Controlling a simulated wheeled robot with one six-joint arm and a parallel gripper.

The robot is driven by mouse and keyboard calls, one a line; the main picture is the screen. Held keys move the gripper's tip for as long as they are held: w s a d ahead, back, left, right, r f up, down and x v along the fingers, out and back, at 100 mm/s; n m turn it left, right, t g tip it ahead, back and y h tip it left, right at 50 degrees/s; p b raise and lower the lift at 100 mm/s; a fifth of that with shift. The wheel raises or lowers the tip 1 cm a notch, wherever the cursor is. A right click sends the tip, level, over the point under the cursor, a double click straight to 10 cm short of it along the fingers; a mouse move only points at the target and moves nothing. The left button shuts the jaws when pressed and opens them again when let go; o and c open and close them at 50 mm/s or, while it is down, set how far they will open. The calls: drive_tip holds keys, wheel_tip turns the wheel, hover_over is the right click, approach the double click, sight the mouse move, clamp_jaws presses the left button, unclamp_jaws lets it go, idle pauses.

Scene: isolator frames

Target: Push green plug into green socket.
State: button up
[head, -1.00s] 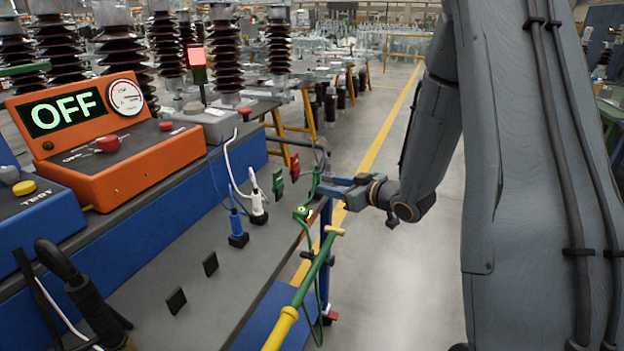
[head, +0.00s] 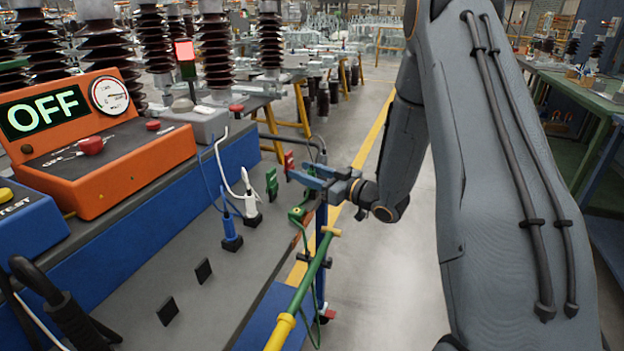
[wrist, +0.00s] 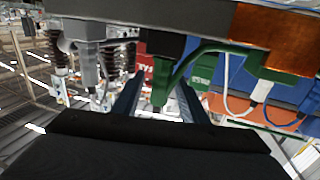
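My gripper (wrist: 158,103) is at the far edge of the bench in the wrist view, its two dark fingers apart. A green plug (wrist: 160,84) shows between the fingertips with a gap to each, just below a black block (wrist: 165,45); I cannot tell whether it sits in that block. A green cable (wrist: 194,58) runs from it to the upper right. In the head view my gripper (head: 300,173) is open beside the bench edge and the plug is mostly hidden. A green fitting (head: 297,213) with a green cable is just below it. I cannot tell clearly which part is the green socket.
A green tag (head: 271,186) and a red tag (head: 289,160) stand near my fingers. White (head: 252,212) and blue (head: 230,233) plugs stand on the grey bench top (head: 215,285). A green-yellow pole (head: 305,285) leans at the bench edge. The aisle floor (head: 385,270) is clear.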

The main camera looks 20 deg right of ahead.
drive_tip(key=shift+x, duration=0.95)
clamp_jaws()
drive_tip(key=shift+r, duration=0.1)
wheel_tip(320, 180, up, 10)
idle(0.4)
